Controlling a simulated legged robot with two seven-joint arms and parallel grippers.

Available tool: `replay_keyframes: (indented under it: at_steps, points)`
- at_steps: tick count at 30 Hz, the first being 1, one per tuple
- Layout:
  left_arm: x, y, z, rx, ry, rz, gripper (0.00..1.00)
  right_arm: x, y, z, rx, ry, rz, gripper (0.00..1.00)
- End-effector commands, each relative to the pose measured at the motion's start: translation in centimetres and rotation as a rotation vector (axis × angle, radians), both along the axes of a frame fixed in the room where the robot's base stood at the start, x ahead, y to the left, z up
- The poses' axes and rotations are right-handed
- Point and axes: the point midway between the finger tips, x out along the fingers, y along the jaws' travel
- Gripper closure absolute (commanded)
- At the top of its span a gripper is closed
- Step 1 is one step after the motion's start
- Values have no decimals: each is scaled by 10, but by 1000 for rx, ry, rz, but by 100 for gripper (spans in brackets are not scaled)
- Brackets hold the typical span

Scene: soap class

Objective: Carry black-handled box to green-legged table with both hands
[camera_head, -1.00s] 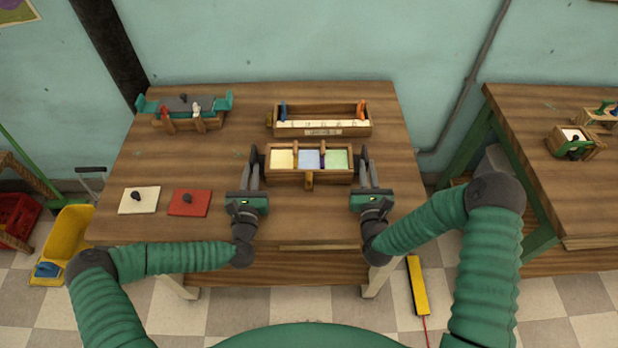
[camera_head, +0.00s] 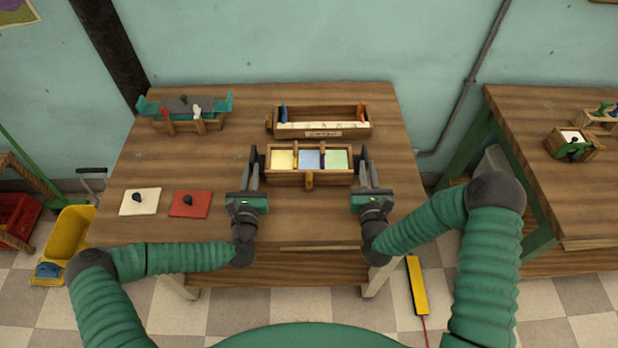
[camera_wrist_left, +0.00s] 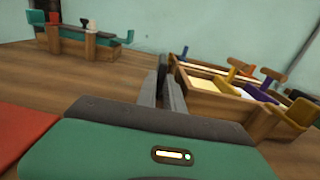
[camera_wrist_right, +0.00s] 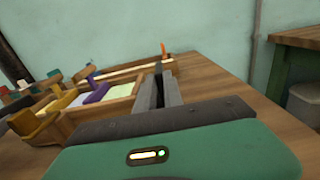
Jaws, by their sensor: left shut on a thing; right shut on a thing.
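The wooden box (camera_head: 270,178) with yellow, blue and green compartments is at the middle of the near table, between my grippers. My left gripper (camera_head: 253,168) is shut at its left end, and my right gripper (camera_head: 366,168) is shut at its right end. Dark upright parts show at both ends, but the fingers largely hide the black handles. The box also shows in the left wrist view (camera_wrist_left: 215,102) and right wrist view (camera_wrist_right: 68,126). It looks level; I cannot tell whether it touches the tabletop. The green-legged table (camera_head: 530,120) stands apart at the right.
Behind the box is a long wooden tray (camera_head: 322,132). A teal-handled box (camera_head: 185,124) is at the back left. White (camera_head: 139,205) and red (camera_head: 189,208) plates lie front left. A small green-handled box (camera_head: 572,152) sits on the right table. A yellow bar (camera_head: 417,285) lies on the floor.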

Motion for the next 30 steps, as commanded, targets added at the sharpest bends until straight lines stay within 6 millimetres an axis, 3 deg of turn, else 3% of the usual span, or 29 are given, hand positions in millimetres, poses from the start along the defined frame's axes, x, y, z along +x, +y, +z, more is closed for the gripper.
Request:
replay_keyframes:
  at_steps: [1,3,9,30]
  points:
    - [1,1,15,0,-6,1,100,0,0,14,0,-3,-1,100]
    - [0,1,26,0,-7,1,100,0,0,24,0,-4,-1,100]
    - [0,0,46,0,-8,1,100,0,0,44,0,-5,-1,100]
    - [1,0,44,0,-8,1,100,1,0,43,-1,-7,-1,100]
